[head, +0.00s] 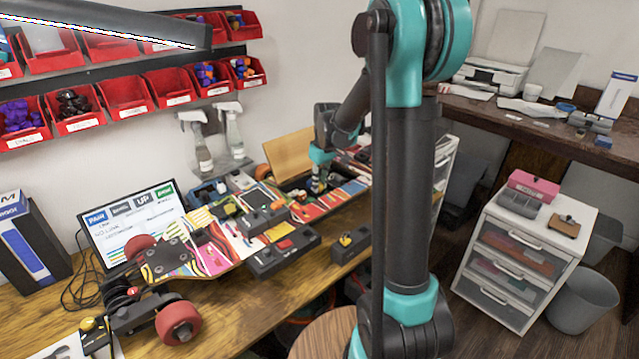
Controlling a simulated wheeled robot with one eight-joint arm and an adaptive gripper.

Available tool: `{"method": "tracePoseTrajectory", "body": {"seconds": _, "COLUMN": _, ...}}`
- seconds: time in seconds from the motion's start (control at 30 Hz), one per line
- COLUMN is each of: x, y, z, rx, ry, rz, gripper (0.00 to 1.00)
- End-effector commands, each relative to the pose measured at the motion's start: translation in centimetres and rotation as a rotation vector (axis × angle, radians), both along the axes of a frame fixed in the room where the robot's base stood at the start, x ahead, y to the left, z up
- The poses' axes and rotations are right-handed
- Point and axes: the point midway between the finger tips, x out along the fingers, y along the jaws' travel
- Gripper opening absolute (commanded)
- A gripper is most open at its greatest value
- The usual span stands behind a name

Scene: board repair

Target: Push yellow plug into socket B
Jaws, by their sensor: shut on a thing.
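My gripper (318,184) is at the back of the workbench, pointing down over the open, colourful electric skateboard (215,254). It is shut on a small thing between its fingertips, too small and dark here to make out. A dark block with a yellow part (348,240) sits at the bench's front edge, right of and nearer than my gripper. A dark block with a red part (284,246) lies to its left. The socket letters are not readable, so I cannot tell which is socket B. I cannot tell whether the yellow part is the plug.
A laptop-like screen (138,222) stands behind the board's left end, with red wheels (178,322) in front. Spray bottles (233,132) stand at the back. Red bins (125,97) hang on the wall. A white drawer unit (520,255) stands right, beyond a floor gap.

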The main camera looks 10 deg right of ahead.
Motion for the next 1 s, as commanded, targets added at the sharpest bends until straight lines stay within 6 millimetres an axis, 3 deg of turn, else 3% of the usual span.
{"method": "tracePoseTrajectory", "body": {"seconds": 1.0, "x": -0.01, "y": -0.01, "z": -0.61, "rx": 0.000, "ry": 0.000, "rz": 0.000, "gripper": 0.00}}
